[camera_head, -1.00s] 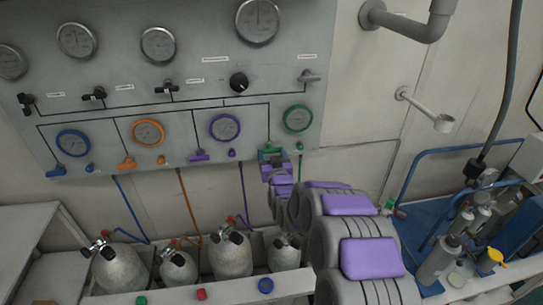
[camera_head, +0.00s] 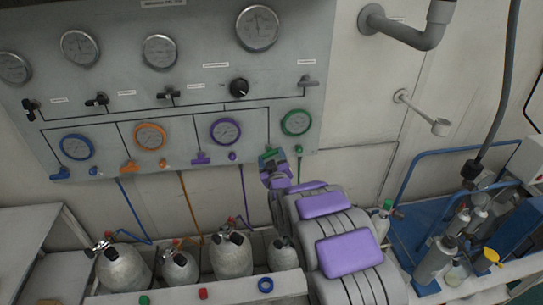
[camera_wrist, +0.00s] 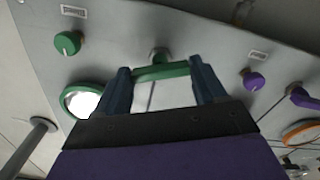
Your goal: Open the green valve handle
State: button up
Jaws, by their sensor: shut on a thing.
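The green valve handle (camera_wrist: 162,72) is a short bar on a stem at the panel, seen close in the wrist view. My gripper (camera_wrist: 163,84) is shut on it, with one dark blue finger at each end of the bar. In the head view my gripper (camera_head: 271,163) is at the panel's lower right, below the green-rimmed gauge (camera_head: 295,122). The green handle (camera_head: 272,153) shows there only partly, between the fingers, and looks slightly tilted. My wrist and arm hide the area below it.
A small green knob (camera_wrist: 68,42) and a purple knob (camera_wrist: 254,80) flank the handle. The purple valve handle (camera_head: 201,160) is farther left. Several grey cylinders (camera_head: 231,256) stand in a trough below. A blue-framed cart (camera_head: 440,215) is at the right.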

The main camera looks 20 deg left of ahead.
jog(key=n+b, duration=0.1)
jog(key=n, duration=0.4)
jog(key=shift+f+n, duration=0.1)
jog(key=shift+n, duration=0.2)
jog(key=shift+s+a+f+n+b, duration=0.1)
jog(key=shift+n+b, duration=2.35)
jog(key=shift+n, duration=0.35)
jog(key=o, duration=1)
jog(key=shift+a, duration=0.2)
jog(key=shift+o, duration=0.2)
jog(key=shift+d, duration=0.15)
jog(key=shift+d, duration=0.1)
